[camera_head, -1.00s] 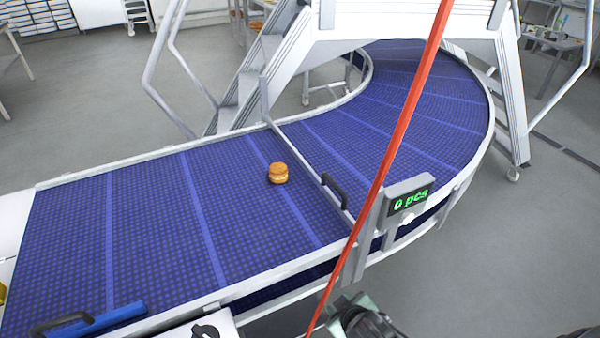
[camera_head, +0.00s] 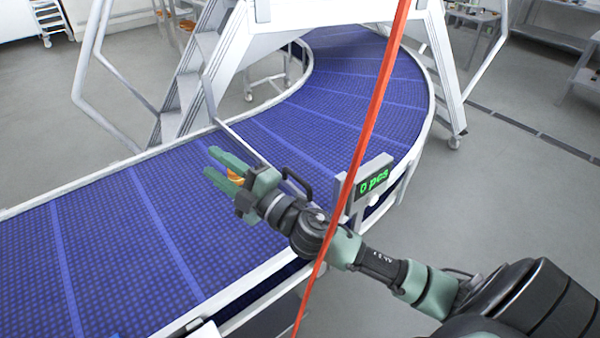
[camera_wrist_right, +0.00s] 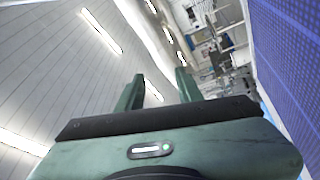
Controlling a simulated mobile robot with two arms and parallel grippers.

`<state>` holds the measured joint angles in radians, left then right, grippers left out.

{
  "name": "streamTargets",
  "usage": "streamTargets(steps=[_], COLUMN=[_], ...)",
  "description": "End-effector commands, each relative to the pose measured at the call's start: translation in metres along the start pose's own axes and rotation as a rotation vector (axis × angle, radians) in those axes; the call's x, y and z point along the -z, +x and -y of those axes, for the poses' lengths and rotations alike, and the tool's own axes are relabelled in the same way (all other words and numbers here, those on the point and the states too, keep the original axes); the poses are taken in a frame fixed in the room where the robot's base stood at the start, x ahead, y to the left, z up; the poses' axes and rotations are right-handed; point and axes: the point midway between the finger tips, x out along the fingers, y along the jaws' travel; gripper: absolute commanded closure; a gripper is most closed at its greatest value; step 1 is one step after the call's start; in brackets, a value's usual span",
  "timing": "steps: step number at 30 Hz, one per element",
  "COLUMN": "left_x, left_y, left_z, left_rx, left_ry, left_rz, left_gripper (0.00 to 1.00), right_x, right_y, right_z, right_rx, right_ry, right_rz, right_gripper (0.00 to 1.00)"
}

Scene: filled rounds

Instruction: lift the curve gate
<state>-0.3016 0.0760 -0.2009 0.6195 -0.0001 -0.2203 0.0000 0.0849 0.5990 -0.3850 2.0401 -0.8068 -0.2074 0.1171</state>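The curve gate is a thin pale bar (camera_head: 238,139) across the blue belt where the curve begins. It has a dark handle (camera_head: 299,180) near its front end, close to the counter display. My right gripper (camera_head: 211,164) is open above the belt, left of the handle and apart from it. Its arm and wrist hide part of the bar. An orange-brown round (camera_head: 236,177) shows between the fingers in the head view. The right wrist view shows nothing between the spread fingers (camera_wrist_right: 157,85). My left gripper is not in view.
The blue belt (camera_head: 110,235) runs left and curves away at the back. A counter display (camera_head: 374,185) reading "0 pcs" stands at the belt's front edge. A grey stepped frame (camera_head: 335,12) spans the curve. A red bar (camera_head: 372,110) crosses the head view.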

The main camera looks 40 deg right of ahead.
Motion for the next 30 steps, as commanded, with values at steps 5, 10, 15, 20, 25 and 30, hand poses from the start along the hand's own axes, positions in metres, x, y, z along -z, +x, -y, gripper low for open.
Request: streamTargets(steps=[5, 10, 15, 20, 25, 30], left_x=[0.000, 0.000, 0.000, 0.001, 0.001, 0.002], left_y=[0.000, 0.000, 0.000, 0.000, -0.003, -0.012], left_z=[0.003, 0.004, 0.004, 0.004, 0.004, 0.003], left_rx=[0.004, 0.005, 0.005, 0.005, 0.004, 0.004], left_ry=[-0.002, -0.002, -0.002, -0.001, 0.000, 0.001], left_rz=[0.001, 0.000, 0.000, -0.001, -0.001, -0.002], left_gripper=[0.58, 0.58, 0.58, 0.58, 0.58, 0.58], right_x=[0.035, -0.020, -0.132, -0.204, -0.226, -0.230], right_y=[0.019, -0.003, -0.050, -0.094, -0.109, -0.104], right_z=[0.004, 0.034, 0.022, -0.010, -0.018, 0.003], right_rx=[0.128, 0.466, 0.910, 1.208, 1.307, 1.308], right_ry=[-0.478, -0.896, -1.159, -1.236, -1.241, -1.239], right_rz=[-0.435, -0.699, -0.755, -0.709, -0.688, -0.693], right_gripper=[0.64, 0.64, 0.64, 0.64, 0.64, 0.64])
